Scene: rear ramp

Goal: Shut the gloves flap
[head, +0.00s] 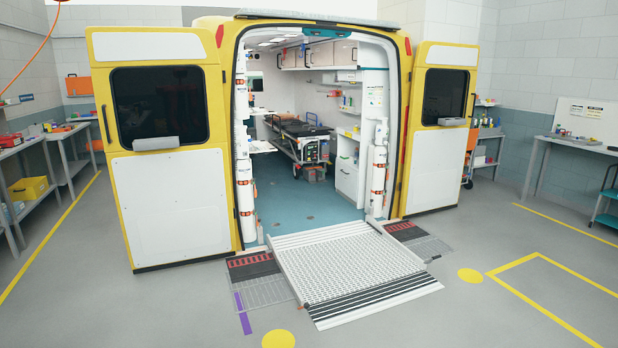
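The ambulance (233,20) stands with both rear doors open, the left door (168,215) and the right door (437,150) swung outward. Overhead lockers (320,56) run along the upper right inside wall and look shut. A white cabinet (347,170) stands below them on the right. I cannot tell which of these is the gloves flap; any label is too small to read. Neither of my grippers is in view.
A ramp (350,268) slopes from the rear sill to the floor. A stretcher (300,133) stands inside. White cylinders (379,178) flank the right of the opening. Benches line the left (60,135) and right (575,146).

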